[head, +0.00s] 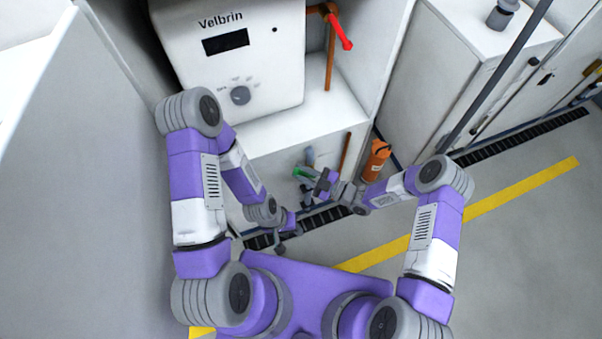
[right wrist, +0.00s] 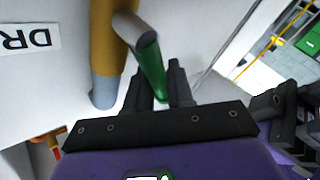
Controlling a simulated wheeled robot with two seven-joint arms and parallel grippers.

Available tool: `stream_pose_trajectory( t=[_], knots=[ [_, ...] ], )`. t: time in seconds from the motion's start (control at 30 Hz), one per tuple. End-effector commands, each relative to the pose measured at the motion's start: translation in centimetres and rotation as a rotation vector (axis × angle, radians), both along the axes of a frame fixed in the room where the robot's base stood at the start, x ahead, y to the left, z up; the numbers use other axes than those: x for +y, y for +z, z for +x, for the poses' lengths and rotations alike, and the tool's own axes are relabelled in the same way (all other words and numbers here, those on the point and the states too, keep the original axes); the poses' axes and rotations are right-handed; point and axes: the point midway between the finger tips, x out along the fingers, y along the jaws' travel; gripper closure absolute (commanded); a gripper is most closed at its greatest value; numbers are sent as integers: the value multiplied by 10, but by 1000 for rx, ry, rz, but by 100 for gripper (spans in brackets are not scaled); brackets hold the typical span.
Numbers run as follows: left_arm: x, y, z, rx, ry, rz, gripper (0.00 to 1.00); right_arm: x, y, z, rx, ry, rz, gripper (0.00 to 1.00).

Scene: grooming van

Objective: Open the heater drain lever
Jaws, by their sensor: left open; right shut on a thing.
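The drain lever has a green handle (right wrist: 152,68) on a grey stub beside a brass-coloured pipe (right wrist: 108,45) in the right wrist view. In the head view the green handle (head: 300,172) shows low under the heater, partly hidden by my right gripper (head: 325,183). My right gripper is shut on the green handle; its dark fingers (right wrist: 166,88) stand at either side of the handle's end. The white heater (head: 230,50) marked Velbrin is above. My left gripper (head: 284,243) is open and empty, low near the floor, left of and below the lever.
A label reading "DR" (right wrist: 28,38), upside down, is beside the pipe. A red-handled lever (head: 340,32) is on a copper pipe right of the heater. An orange canister (head: 376,160) stands right of my right gripper. Open floor (head: 520,240) lies to the right.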

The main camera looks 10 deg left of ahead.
Motion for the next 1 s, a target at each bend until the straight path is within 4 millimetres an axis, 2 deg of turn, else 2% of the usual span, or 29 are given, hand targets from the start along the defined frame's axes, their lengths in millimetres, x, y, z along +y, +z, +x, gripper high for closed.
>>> stream_pose_trajectory(
  t=[0.17,0.43,0.47,0.6,0.87,1.0],
  knots=[
    [0,0,0,0,0,0,60,-5,4,3,61,1,92,100],
    [0,0,0,0,0,0,60,-5,4,3,65,1,99,100],
    [0,0,0,0,0,0,60,-5,4,3,65,2,98,77],
    [0,0,0,0,0,0,60,-5,4,3,65,1,98,57],
    [0,0,0,0,0,0,60,-7,5,5,62,-3,98,57],
    [0,0,0,0,0,0,60,-17,2,4,63,-2,96,57]
  ],
)
